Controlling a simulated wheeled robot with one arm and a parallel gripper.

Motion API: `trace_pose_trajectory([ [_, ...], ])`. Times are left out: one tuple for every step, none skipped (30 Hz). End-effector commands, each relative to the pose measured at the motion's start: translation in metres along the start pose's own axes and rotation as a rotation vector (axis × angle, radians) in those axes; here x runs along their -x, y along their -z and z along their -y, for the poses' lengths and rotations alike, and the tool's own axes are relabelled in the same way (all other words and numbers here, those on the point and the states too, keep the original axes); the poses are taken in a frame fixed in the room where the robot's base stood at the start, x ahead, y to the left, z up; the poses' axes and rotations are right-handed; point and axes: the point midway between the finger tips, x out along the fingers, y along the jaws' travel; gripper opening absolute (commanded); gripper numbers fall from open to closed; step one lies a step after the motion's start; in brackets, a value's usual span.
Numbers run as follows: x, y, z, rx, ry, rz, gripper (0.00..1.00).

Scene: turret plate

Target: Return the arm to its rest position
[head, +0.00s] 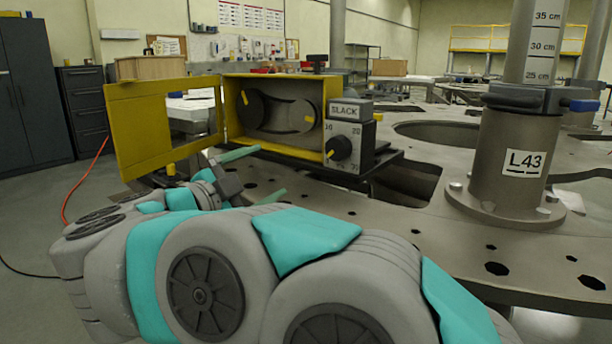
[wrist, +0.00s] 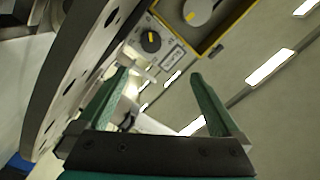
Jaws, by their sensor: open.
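My arm stretches across the lower part of the head view, grey with teal covers. My gripper (head: 254,173) is in front of the yellow box, its two green fingers apart with nothing between them. In the wrist view my gripper (wrist: 160,80) also shows both fingers spread and empty. The yellow box (head: 272,79) stands on the plate with its yellow framed door (head: 163,125) swung open to the left. Inside are two dark pulleys with a belt. Beside it is a grey box with a dial (head: 341,147) and a SLACK label (head: 345,110).
The metal turret plate (head: 380,230) has several holes and large openings. Dark cabinets (head: 30,95) stand at the left. A red hose (head: 82,180) lies on the floor.

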Motion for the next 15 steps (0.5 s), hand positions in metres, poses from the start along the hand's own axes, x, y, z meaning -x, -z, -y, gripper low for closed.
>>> trace_pose_trajectory([
  [-0.003, -0.001, 0.004, -0.005, 0.015, 0.014, 1.00],
  [-0.004, -0.001, 0.006, -0.008, 0.025, 0.022, 1.00],
  [-0.007, -0.002, 0.010, -0.013, 0.039, 0.032, 1.00],
  [-0.008, -0.002, 0.012, -0.016, 0.049, 0.041, 1.00],
  [-0.010, -0.003, 0.016, -0.020, 0.061, 0.054, 1.00],
  [-0.012, -0.004, 0.020, -0.025, 0.079, 0.069, 1.00],
  [-0.014, -0.005, 0.023, -0.028, 0.092, 0.079, 1.00],
  [-0.016, -0.005, 0.026, -0.032, 0.105, 0.092, 1.00],
  [-0.018, -0.007, 0.032, -0.036, 0.127, 0.112, 1.00],
  [-0.020, -0.008, 0.035, -0.038, 0.143, 0.125, 1.00],
  [-0.021, -0.009, 0.039, -0.040, 0.159, 0.139, 1.00],
  [-0.024, -0.011, 0.045, -0.041, 0.184, 0.162, 1.00],
  [-0.025, -0.012, 0.048, -0.042, 0.202, 0.178, 1.00],
  [-0.026, -0.013, 0.053, -0.041, 0.224, 0.196, 1.00],
  [-0.027, -0.015, 0.058, -0.040, 0.254, 0.225, 1.00],
])
